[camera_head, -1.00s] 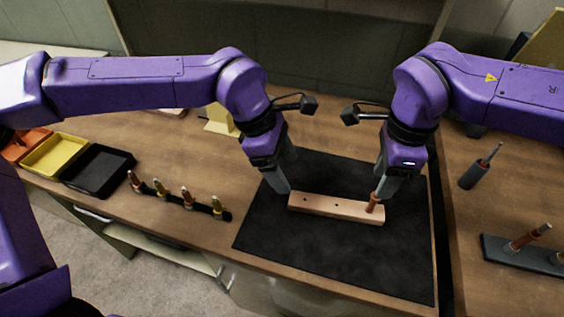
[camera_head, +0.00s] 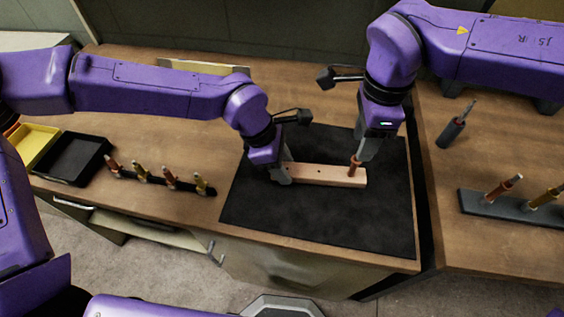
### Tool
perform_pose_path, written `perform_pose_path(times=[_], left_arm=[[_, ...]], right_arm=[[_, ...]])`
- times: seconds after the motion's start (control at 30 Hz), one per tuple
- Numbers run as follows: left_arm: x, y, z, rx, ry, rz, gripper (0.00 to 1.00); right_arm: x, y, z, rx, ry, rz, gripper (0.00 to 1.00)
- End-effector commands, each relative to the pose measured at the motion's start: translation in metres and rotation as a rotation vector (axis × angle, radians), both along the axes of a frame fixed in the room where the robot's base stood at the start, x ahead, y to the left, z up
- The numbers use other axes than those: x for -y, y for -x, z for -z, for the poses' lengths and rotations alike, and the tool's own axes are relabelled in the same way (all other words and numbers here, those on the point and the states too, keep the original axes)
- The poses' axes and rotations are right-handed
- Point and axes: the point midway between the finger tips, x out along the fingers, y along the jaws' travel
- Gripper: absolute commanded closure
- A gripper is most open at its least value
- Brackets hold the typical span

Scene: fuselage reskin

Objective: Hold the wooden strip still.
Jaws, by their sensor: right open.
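The wooden strip (camera_head: 327,175) lies on the black mat (camera_head: 310,212), with a small dark hole visible in its top. My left gripper (camera_head: 281,175) is at the strip's left end, its fingers closed on that end and partly hiding it. A copper-coloured fastener (camera_head: 354,166) stands upright at the strip's right end. My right gripper (camera_head: 362,152) is open, just above and beside this fastener. Whether its fingers touch the fastener cannot be told.
Several fasteners stand in a dark rack (camera_head: 150,179) on the left, beside a black tray (camera_head: 73,158) and a yellow tray (camera_head: 35,145). On the right are another rack (camera_head: 510,207) with fasteners and a dark-handled tool (camera_head: 452,128). The mat's front is clear.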

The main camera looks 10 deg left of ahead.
Motion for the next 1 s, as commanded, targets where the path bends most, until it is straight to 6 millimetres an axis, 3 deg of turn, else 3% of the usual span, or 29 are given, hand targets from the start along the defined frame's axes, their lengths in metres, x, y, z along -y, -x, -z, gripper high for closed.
perform_pose_path(times=[0.17,0.4,0.5,1.0], left_arm=[[0.000,0.000,0.000,0.000,0.000,0.000,0.89],[0.000,0.000,0.000,0.000,0.000,0.000,0.89],[0.000,0.000,0.000,0.001,0.000,0.000,0.89],[0.000,0.000,-0.001,0.001,0.001,0.000,0.89]], right_arm=[[0.000,0.000,-0.002,0.001,0.000,-0.024,0.60],[0.000,0.000,-0.024,0.001,0.000,-0.328,0.60],[0.000,0.000,-0.023,-0.001,0.000,-0.382,0.60],[0.000,0.000,0.051,-0.002,-0.001,-0.383,0.60]])
